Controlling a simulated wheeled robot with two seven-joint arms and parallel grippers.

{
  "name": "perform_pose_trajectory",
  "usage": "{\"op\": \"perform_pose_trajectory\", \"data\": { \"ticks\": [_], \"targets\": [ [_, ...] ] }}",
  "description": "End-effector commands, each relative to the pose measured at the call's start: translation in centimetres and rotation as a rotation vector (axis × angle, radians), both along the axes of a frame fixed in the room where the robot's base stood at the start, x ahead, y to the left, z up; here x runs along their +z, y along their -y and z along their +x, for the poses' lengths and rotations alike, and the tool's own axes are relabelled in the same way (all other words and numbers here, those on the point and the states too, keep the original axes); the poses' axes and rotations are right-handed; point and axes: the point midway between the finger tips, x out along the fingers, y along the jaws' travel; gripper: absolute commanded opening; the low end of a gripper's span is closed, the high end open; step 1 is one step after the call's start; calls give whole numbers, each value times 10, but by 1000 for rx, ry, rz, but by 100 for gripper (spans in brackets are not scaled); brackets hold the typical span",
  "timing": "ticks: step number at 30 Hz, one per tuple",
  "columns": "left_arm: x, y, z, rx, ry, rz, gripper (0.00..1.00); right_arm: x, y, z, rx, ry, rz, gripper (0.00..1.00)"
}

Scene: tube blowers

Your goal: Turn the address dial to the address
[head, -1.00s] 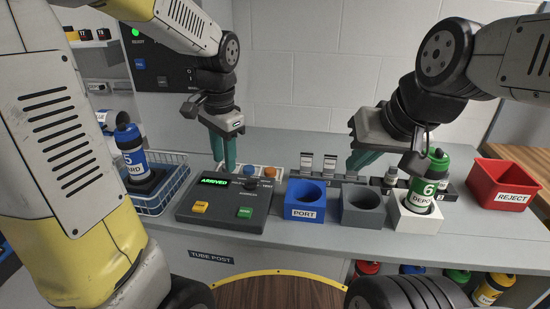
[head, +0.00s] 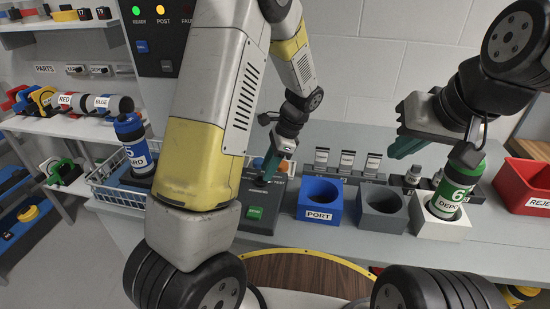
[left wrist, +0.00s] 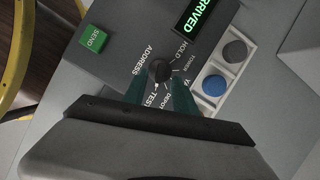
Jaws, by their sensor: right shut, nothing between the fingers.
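The black address dial (left wrist: 158,70) sits on the dark console (head: 262,200), with ADDRESS, TEST, DEPOT, TOWER and HOLD printed near it. I cannot read which way it points. My left gripper (head: 268,172) is low over the console. In the left wrist view its green fingers (left wrist: 159,88) are apart, one to each side of the dial; contact is not clear. The display (left wrist: 200,18) reads ARRIVED. My right gripper (head: 400,149) is shut and empty, left of the green carrier (head: 455,190), marked 6 and DEPOT, which stands in a white holder (head: 440,226).
A green SEND button (left wrist: 93,39) and the blue (left wrist: 215,85) and grey (left wrist: 235,51) round buttons lie near the dial. My left arm hides much of the console in the head view.

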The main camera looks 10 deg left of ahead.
Motion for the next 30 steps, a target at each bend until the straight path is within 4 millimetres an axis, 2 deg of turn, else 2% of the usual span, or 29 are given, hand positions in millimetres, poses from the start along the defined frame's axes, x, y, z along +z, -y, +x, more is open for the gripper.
{"op": "perform_pose_trajectory", "data": {
  "ticks": [5,13,18,30],
  "targets": [
    [-12,-5,-2,0,0,-1,34,0,0,0,0,0,0,0],
    [-14,-5,-2,1,1,-2,34,0,0,0,0,0,0,0],
    [-14,-5,-2,1,1,-2,0,0,0,0,0,0,0,0],
    [-13,-5,-1,24,2,-1,0,0,0,0,0,0,0,0]
  ]
}}
